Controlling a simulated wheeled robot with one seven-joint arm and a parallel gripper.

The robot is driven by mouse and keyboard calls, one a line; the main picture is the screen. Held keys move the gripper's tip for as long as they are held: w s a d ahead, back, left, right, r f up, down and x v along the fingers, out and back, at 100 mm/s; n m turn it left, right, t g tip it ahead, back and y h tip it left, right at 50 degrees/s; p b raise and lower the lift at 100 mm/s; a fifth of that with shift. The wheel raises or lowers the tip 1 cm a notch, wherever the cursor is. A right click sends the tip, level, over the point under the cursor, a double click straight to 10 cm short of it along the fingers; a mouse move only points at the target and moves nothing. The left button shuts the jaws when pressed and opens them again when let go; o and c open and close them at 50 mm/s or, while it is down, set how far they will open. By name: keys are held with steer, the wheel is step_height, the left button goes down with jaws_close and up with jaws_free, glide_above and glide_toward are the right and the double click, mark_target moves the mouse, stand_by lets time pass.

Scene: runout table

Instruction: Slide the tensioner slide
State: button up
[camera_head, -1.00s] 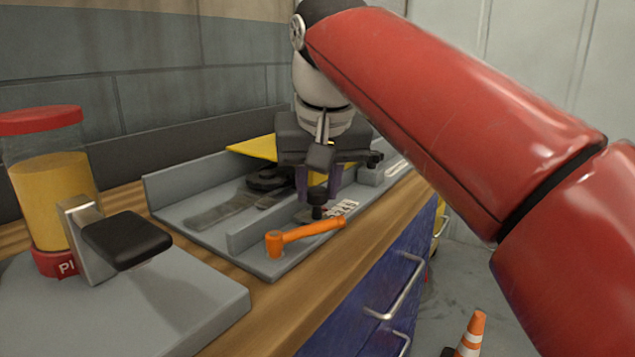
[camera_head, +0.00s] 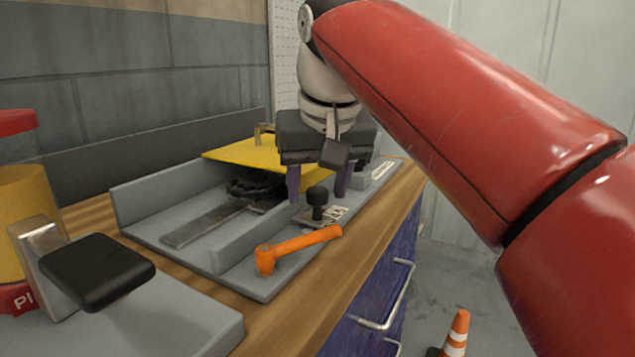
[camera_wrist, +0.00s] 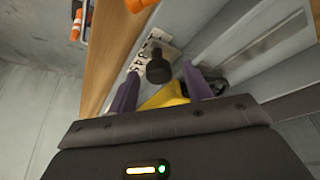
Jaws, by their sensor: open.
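A black knob (camera_head: 318,197) stands upright on a small grey plate beside a white label with dark markings, in the channel along the tray's right side. It looks like the handle of the tensioner slide. The wrist view also shows the knob (camera_wrist: 158,68). My gripper (camera_head: 317,200) is open, with its two purple fingers pointing down. In both views the knob appears in the gap between the fingertips, and neither finger clearly touches it. How far the fingertips reach down beside it is hard to tell. The wrist view shows the open fingers (camera_wrist: 159,72) too.
A yellow plate (camera_head: 250,153) and dark mechanism sit left of my gripper. A black-handled bracket (camera_head: 98,270) and a jar (camera_head: 22,220) stand at left. A traffic cone (camera_head: 456,332) stands on the floor.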

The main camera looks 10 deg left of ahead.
steer(key=p+v, duration=0.1)
steer(key=v, duration=0.6)
steer(key=shift+s+r, duration=0.15)
steer(key=shift+r, duration=0.2)
